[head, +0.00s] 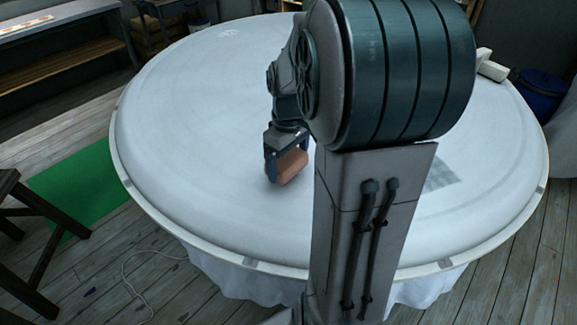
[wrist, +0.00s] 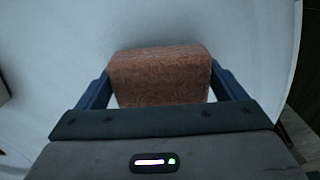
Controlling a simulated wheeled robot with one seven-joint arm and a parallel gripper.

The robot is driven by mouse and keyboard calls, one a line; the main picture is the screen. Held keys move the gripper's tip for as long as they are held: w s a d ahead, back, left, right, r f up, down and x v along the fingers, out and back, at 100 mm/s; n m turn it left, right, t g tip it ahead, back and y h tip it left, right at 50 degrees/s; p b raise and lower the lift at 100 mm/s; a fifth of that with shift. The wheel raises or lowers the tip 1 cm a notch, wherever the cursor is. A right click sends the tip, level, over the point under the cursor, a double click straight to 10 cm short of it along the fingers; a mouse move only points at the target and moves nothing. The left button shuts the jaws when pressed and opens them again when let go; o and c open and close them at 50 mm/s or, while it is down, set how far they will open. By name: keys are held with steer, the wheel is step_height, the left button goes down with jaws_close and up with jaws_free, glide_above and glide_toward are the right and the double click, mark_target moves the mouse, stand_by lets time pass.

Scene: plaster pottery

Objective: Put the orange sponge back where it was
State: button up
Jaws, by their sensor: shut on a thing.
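The orange sponge (head: 290,165) is a brownish-orange block between the fingers of my gripper (head: 286,162). In the wrist view the sponge (wrist: 160,76) fills the space between the two blue fingers of my gripper (wrist: 160,88), which are shut on it. In the head view they are over the near middle of the round white table (head: 190,120). A soft shadow lies by the sponge; I cannot tell whether it touches the table. My arm hides part of the table.
A pale block-like object (head: 491,66) lies at the table's right edge. A faint grey checkered patch (head: 441,172) shows right of my arm. The table's left side is clear. A blue bin (head: 541,92) stands beyond the right edge, and a dark wooden stool (head: 30,235) at the left.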

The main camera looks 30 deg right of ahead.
steer(key=shift+f, duration=1.4)
steer(key=shift+f, duration=0.2)
steer(key=o, duration=0.6)
steer(key=shift+r, duration=0.15)
